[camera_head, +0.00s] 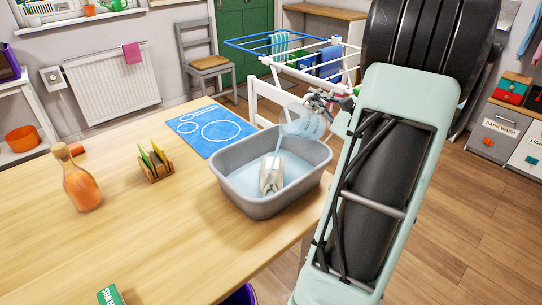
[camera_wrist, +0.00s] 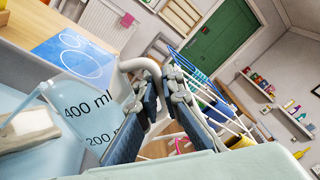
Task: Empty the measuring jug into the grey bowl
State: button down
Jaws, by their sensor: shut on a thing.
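The clear measuring jug (camera_head: 303,124) is tipped to the left over the right part of the grey bowl (camera_head: 232,188). A pale blue stream (camera_head: 278,143) falls from its lip into the bowl. My gripper (camera_head: 326,102) is shut on the jug's handle. In the wrist view the white handle (camera_wrist: 140,64) is between the fingers of my gripper (camera_wrist: 160,95), and the jug (camera_wrist: 88,112) shows 400 ml and 200 ml marks. The bowl stands on the table with pale blue liquid in it. How much liquid the jug holds is unclear.
A blue mat (camera_head: 212,130) with white outlines lies behind the bowl. An orange bottle (camera_head: 82,185) and a small wooden rack (camera_head: 155,165) stand to the left on the wooden table (camera_head: 150,235). A drying rack (camera_head: 300,55) stands beyond the table. The table's front left is mostly clear.

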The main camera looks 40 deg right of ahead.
jog(key=shift+w+a+n+b, duration=0.1)
jog(key=shift+a+n+b, duration=0.8)
jog(key=shift+a+n, duration=0.45)
dwell(0.7)
jog(key=shift+f, duration=0.1)
